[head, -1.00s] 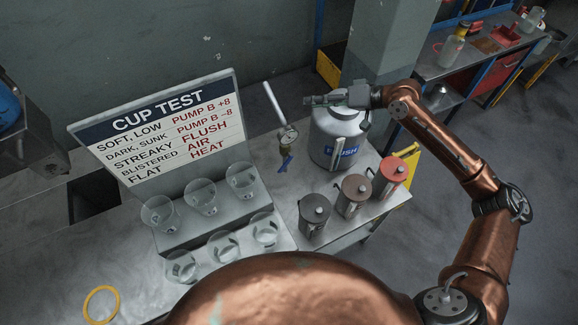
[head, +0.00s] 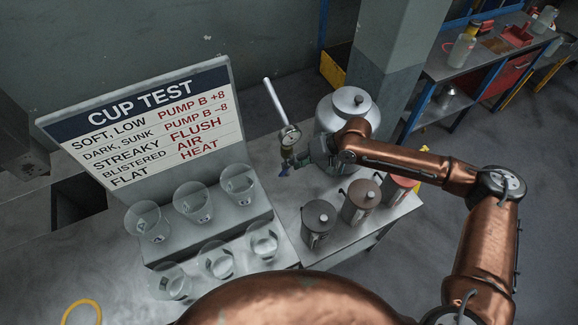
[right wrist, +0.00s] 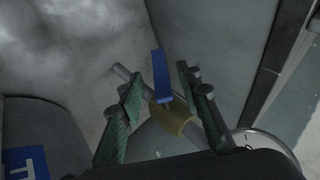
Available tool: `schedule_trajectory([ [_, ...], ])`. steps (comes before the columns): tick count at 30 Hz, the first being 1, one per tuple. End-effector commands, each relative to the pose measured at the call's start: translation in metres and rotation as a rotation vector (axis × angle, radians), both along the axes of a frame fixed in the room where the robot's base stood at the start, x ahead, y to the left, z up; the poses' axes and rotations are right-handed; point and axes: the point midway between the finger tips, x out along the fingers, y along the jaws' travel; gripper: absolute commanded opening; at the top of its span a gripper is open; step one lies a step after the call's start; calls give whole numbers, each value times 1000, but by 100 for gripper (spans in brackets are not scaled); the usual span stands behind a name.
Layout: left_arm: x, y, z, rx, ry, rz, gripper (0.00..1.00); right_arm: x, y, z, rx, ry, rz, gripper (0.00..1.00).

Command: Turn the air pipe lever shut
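The air pipe (head: 270,98) is a pale tube with a round gauge (head: 290,136) on it, standing at the back of the bench. Its blue lever (right wrist: 160,78) sits on a brass valve body (right wrist: 172,117) in the right wrist view. The lever stands at an angle to the grey pipe there. My right gripper (head: 288,167) is at the valve, its two green-padded fingers apart on either side of the lever and brass body. I cannot tell whether either finger touches them. In the head view the gripper partly hides the lever. My left gripper is out of view.
A large steel flush tank (head: 345,108) stands right behind my right forearm. Three lidded canisters (head: 318,222) stand in front of it. Several clear cups (head: 192,200) stand on a stepped rack at left, below the cup test sign (head: 150,115). A yellow ring (head: 82,308) lies at front left.

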Motion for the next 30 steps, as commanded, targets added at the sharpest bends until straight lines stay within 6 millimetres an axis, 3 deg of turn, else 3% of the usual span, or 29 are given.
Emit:
schedule_trajectory([
  [6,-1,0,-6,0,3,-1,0,4,15,-17,1,0,1,32],
  [16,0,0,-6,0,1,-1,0,4,16,-19,0,-1,0,32],
  [30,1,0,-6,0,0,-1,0,4,16,-19,0,-1,0,0],
])
